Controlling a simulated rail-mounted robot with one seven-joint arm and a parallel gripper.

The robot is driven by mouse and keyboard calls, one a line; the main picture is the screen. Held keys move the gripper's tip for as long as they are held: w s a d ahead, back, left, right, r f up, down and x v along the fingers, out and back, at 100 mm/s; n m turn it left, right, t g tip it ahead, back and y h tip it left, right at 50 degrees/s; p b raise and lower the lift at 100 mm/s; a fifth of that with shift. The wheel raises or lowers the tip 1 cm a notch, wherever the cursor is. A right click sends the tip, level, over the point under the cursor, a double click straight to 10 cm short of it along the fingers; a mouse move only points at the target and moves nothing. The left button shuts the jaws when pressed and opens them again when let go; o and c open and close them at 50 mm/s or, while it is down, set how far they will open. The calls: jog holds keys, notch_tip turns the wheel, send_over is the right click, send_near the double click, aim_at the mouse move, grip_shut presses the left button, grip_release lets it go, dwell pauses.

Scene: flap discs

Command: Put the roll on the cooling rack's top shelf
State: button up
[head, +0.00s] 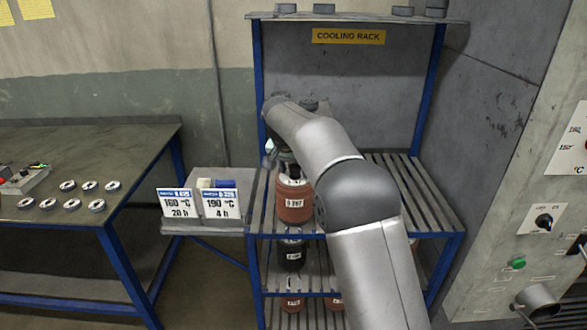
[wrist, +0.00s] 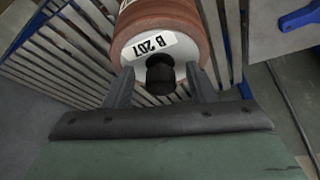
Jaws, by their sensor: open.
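The roll (head: 294,205) is a reddish-brown cylinder with a white label band, standing upright on a slatted shelf (head: 389,190) of the blue-framed cooling rack. In the wrist view the roll (wrist: 165,18) shows its pale end, a label reading B 207 and a black central stub. My gripper (wrist: 160,80) is open at this end, one finger on each side of the stub. I cannot tell whether the fingers touch it. In the head view my arm hides part of the shelf and most of the gripper.
A dark roll (head: 292,255) and other red rolls stand on lower shelves. The shelf's right side looks clear. Left of the rack is a small ledge with temperature cards (head: 220,203), then a workbench (head: 90,150) with several discs. A wall panel (head: 545,220) stands right.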

jog(key=b+v, duration=0.1)
jog(key=v, duration=1.1)
jog(key=s+d+f+n+g, duration=0.1)
jog(key=s+d+f, duration=0.1)
jog(key=s+d, duration=0.6)
jog(key=s+d+f+n+g, duration=0.1)
jog(key=s+d+f, duration=0.2)
jog(key=s+d, duration=0.55)
jog(key=s+d+f, duration=0.2)
jog(key=s+f, duration=0.2)
jog(key=s, duration=0.3)
jog(key=s+d+f+n+y, duration=0.1)
jog(key=s+f, duration=0.3)
jog(key=s, duration=0.4)
jog(key=s+d+f+g, duration=0.1)
jog(key=s+d+f, duration=0.2)
jog(key=s, duration=0.5)
jog(key=shift+s+f+n, duration=0.15)
jog(key=shift+f+n, duration=0.15)
jog(key=shift+f, duration=0.5)
jog(key=shift+d, duration=0.1)
